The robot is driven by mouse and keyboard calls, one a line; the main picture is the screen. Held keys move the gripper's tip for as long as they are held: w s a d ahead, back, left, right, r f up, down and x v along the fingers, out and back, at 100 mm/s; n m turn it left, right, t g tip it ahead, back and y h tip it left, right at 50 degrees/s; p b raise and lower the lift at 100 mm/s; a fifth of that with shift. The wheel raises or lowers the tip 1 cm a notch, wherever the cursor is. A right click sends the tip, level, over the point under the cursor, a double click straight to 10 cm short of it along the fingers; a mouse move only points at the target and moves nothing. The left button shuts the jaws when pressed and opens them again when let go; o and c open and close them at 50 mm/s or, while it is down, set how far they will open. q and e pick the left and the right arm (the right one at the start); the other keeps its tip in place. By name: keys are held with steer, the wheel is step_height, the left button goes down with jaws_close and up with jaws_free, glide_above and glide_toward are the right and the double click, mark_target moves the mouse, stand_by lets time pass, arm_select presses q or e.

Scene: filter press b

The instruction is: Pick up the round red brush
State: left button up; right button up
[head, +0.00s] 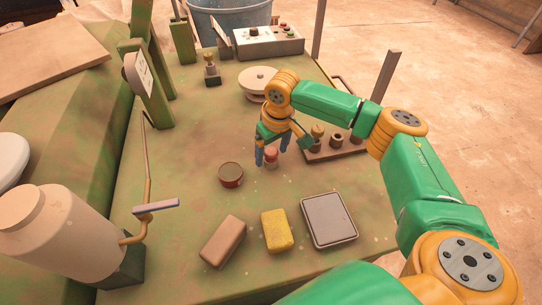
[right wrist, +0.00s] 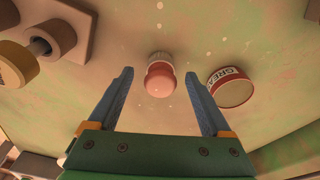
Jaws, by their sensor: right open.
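The round red brush (head: 271,154) stands on the green-painted table, with a rounded reddish top and a pale lower part. In the right wrist view the brush (right wrist: 160,82) shows between and slightly beyond the fingertips. My right gripper (head: 273,149) is open and empty, pointing down over the brush. In the right wrist view its two blue fingers (right wrist: 159,74) are spread on either side of the brush, with a gap to each. The fingers partly cover the brush in the head view. My left gripper is out of view.
A round tin (head: 231,174) with a red label is left of the brush. A rack of knobs (head: 337,149) is right. A brown block (head: 223,241), yellow sponge (head: 276,231) and grey tray (head: 328,220) lie in front. A pale disc (head: 258,80) lies behind.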

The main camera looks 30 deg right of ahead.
step_height(320, 180, down, 2)
steer(key=shift+w+a+f, duration=0.1)
steer(key=shift+w, duration=0.05)
jaws_close()
step_height(320, 180, up, 3)
steer(key=shift+w+r+b, duration=0.1)
steer(key=shift+r+b, duration=0.05)
steer(key=shift+b, duration=0.25)
steer(key=s+r, duration=0.9)
steer(key=s, duration=0.5)
steer(key=shift+d+r, duration=0.2)
steer(key=shift+r, duration=0.2)
steer(key=c, duration=0.6)
jaws_free()
steer(key=shift+s, duration=0.1)
steer(key=c, duration=0.7)
